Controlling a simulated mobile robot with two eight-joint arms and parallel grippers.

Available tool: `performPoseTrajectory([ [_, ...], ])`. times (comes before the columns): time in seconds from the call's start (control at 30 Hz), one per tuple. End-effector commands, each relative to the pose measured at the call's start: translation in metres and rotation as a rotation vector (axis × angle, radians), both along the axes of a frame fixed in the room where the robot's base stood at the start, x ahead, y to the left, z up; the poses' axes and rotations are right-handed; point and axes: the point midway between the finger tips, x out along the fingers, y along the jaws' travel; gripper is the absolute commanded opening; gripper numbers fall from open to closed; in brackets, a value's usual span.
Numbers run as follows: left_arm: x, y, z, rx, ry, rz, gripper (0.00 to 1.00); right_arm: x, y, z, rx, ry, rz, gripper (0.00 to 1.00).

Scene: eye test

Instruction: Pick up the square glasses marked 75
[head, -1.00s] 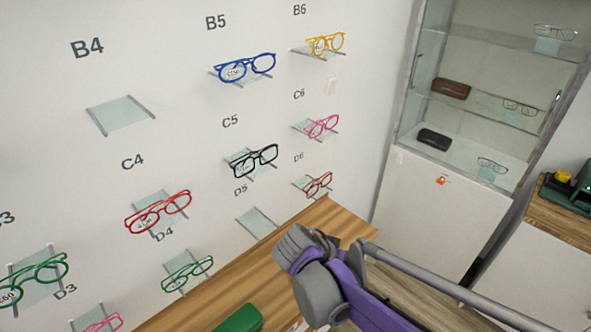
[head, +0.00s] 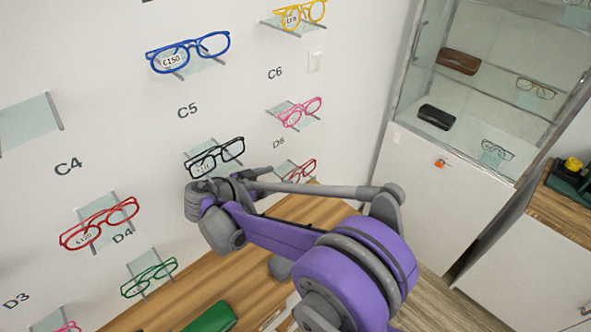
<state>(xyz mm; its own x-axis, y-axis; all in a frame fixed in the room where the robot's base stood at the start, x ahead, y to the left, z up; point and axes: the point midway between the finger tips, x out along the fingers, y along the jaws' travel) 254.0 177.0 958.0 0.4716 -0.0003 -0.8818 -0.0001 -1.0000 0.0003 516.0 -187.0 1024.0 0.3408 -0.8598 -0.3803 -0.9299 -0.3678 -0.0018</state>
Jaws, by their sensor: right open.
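Several glasses sit on small glass shelves on the white wall. The black, squarish pair (head: 215,158) is under label C5, its price tag too small to read. Also on the wall are blue (head: 188,52), yellow (head: 300,15), pink (head: 300,112), red (head: 99,222) and green (head: 149,277) pairs. The blue tag looks like £150; I cannot read a 75 on any tag. My right gripper (head: 222,188) is open, just below and in front of the black pair; whether it touches is unclear. My arm partly hides another red pair (head: 299,172). My left gripper is out of view.
A wooden counter (head: 175,297) runs below the wall shelves, with a green case (head: 211,318) on it. A glass cabinet (head: 480,118) at right holds a brown case (head: 458,61), a black case (head: 437,116) and more glasses. An empty wall shelf (head: 29,122) is at left.

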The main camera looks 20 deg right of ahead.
Motion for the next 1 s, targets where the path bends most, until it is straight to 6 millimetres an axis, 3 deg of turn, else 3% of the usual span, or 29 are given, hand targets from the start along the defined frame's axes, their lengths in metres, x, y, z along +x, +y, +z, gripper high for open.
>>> performPoseTrajectory([
  [0.1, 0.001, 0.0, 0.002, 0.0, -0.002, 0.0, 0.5, 0.006, -0.017, -0.006, 0.0, 0.0, -0.002, 0.78],
  [0.37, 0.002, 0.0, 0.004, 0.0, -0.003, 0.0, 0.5, 0.013, -0.031, -0.012, 0.001, 0.001, 0.0, 0.78],
  [0.7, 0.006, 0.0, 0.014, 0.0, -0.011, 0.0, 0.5, 0.03, -0.071, -0.024, 0.002, 0.001, 0.0, 0.78],
  [0.93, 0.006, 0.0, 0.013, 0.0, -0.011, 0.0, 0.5, 0.03, -0.072, -0.026, 0.001, 0.002, 0.002, 0.78],
  [1.0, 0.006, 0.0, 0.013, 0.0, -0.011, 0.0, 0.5, 0.03, -0.072, -0.026, 0.001, 0.002, 0.002, 0.65],
])
